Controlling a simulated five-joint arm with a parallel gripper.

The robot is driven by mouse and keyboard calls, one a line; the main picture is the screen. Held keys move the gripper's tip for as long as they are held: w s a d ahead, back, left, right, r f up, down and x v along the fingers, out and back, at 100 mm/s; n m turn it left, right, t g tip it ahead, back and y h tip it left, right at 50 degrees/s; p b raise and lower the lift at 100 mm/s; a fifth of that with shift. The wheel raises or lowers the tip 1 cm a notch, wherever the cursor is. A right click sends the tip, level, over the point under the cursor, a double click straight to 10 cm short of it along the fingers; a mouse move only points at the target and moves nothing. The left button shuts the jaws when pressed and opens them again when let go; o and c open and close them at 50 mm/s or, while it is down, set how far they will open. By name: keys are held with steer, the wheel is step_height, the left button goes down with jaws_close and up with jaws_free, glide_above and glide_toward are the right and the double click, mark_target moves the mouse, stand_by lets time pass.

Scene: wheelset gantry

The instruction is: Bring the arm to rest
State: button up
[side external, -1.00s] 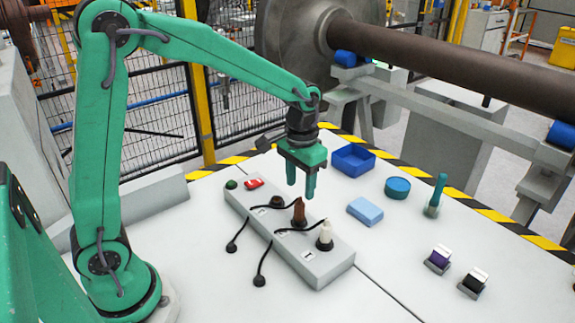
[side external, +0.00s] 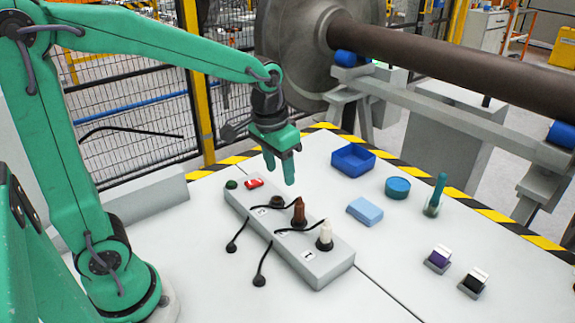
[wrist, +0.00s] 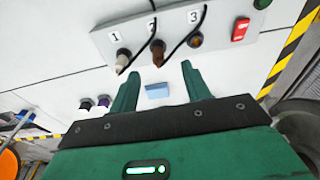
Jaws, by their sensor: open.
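My gripper (side external: 280,169) hangs above the far end of the power strip, its two fingers pointing down, apart and with nothing between them. In the wrist view my gripper (wrist: 160,80) also shows open and empty. The grey power strip (side external: 318,266) lies on the white table (side external: 200,290). A white plug (side external: 325,234) and a brown plug (side external: 299,212) stand upright in it, with black cords. The strip also has a red switch (side external: 254,183) and a green button (side external: 231,184). In the wrist view the strip's sockets are numbered 1, 2 and 3.
Right of the strip are a light blue block (side external: 365,211), a blue tray (side external: 353,158), a round blue container (side external: 397,187) and a teal upright tool (side external: 435,195). Two small holders (side external: 439,258) (side external: 473,283) sit at the front right. A wheelset (side external: 420,65) stands behind the table.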

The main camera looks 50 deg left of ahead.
steer(key=s+a+r+t, duration=0.2)
steer(key=s+r+t, duration=0.2)
steer(key=s, duration=0.9)
steer(key=shift+r, duration=0.2)
